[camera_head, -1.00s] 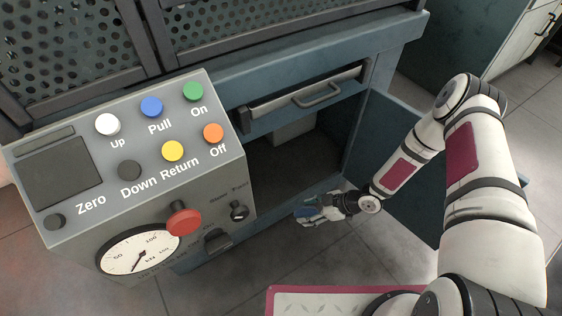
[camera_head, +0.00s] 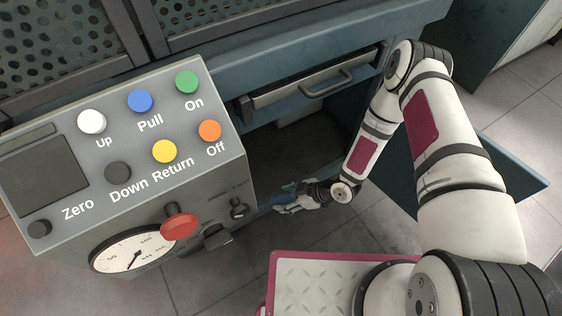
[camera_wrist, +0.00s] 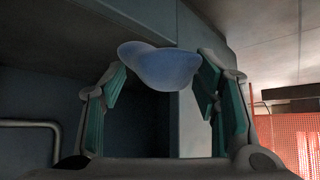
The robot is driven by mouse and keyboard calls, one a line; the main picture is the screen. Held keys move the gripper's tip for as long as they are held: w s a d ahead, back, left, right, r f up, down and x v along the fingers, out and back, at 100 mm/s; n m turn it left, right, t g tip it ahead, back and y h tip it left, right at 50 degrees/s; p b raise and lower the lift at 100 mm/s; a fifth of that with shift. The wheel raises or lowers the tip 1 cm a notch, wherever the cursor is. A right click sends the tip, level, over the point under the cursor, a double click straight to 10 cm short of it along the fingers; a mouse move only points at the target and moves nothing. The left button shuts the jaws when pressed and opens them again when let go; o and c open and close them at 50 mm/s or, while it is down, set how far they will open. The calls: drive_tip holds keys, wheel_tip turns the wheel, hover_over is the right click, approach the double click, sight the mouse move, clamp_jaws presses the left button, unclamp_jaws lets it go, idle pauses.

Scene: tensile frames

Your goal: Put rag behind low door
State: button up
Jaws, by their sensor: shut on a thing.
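My gripper (camera_wrist: 160,85) is shut on the blue rag (camera_wrist: 160,66), which bulges above and between the fingertips in the wrist view. In the head view the rag (camera_head: 284,193) is a small blue patch at the tip of my gripper (camera_head: 292,196), at the front edge of the open low compartment (camera_head: 285,155). The low door (camera_head: 508,170) stands swung open to the right, partly hidden behind my arm. The compartment is dark inside, and its right part is hidden by my arm.
A drawer with a handle (camera_head: 325,84) sits above the compartment. The grey control box (camera_head: 205,185) with coloured buttons and a red knob (camera_head: 179,227) juts out close to the left of my gripper. Tiled floor (camera_head: 215,275) lies in front.

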drive_tip(key=w+a+b, duration=0.1)
drive_tip(key=w, duration=0.3)
drive_tip(key=w+a+f+b, duration=0.1)
drive_tip(key=w+b, duration=0.1)
drive_tip(key=w, duration=0.3)
drive_tip(key=w+a+b, duration=0.2)
drive_tip(key=w, duration=0.2)
drive_tip(key=shift+w+f, duration=0.2)
drive_tip(key=shift+w, duration=0.2)
drive_tip(key=shift+d+f+b, duration=0.1)
drive_tip(key=shift+f+b, duration=0.9)
drive_tip(key=shift+f, duration=0.7)
drive_tip(key=shift+f, duration=0.15)
drive_tip(key=o, duration=1.2)
drive_tip(key=shift+r, duration=0.2)
drive_tip(key=p+v, duration=0.4)
drive_tip(key=v, duration=0.8)
drive_tip(key=shift+p, duration=0.4)
